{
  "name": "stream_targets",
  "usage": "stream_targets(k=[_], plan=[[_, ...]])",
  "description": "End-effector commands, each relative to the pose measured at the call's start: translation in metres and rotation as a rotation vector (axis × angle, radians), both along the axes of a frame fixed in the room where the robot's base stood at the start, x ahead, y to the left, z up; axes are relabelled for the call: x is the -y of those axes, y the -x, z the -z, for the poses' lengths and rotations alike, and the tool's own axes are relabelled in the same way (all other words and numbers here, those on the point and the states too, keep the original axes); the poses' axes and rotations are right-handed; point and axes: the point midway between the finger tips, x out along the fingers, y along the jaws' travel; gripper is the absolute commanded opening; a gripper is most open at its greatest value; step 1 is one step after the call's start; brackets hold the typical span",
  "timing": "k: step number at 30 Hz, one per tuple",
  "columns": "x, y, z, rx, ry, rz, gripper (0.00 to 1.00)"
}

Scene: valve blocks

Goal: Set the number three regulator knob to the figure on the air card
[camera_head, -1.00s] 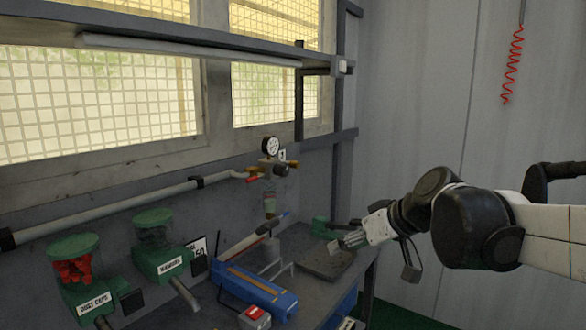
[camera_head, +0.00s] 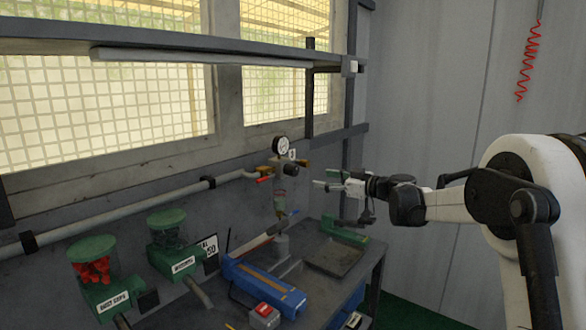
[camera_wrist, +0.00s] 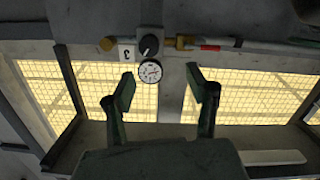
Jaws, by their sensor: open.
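The number three regulator's black knob (camera_head: 290,168) sits below its round white gauge (camera_head: 282,145) on the wall pipe. In the wrist view, seen upside down, the knob (camera_wrist: 149,45) is above the gauge (camera_wrist: 150,71), and a white plate marked 3 (camera_wrist: 127,53) is beside it. My gripper (camera_head: 318,179) is open and empty, to the right of and slightly below the knob, apart from it in the picture. In the wrist view its two fingers (camera_wrist: 160,85) stand either side of the gauge. A partly hidden white card (camera_head: 211,245) stands behind the dispensers; its figure appears to end in 50.
A red-handled valve (camera_head: 264,179) is on the pipe left of the regulator. A clear filter bowl (camera_head: 279,198) hangs beneath. Green dispensers (camera_head: 170,245), a blue tool (camera_head: 262,285) and a dark tray (camera_head: 335,257) crowd the bench. A shelf (camera_head: 180,45) runs above.

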Motion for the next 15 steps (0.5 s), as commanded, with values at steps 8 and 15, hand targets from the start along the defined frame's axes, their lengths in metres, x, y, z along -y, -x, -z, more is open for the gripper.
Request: stream_targets(k=[8,15], plan=[[0.0,-0.028,0.005,0.095,-0.033,-0.007,0.52],[-0.019,-0.04,0.005,0.099,-0.034,-0.01,0.52]])
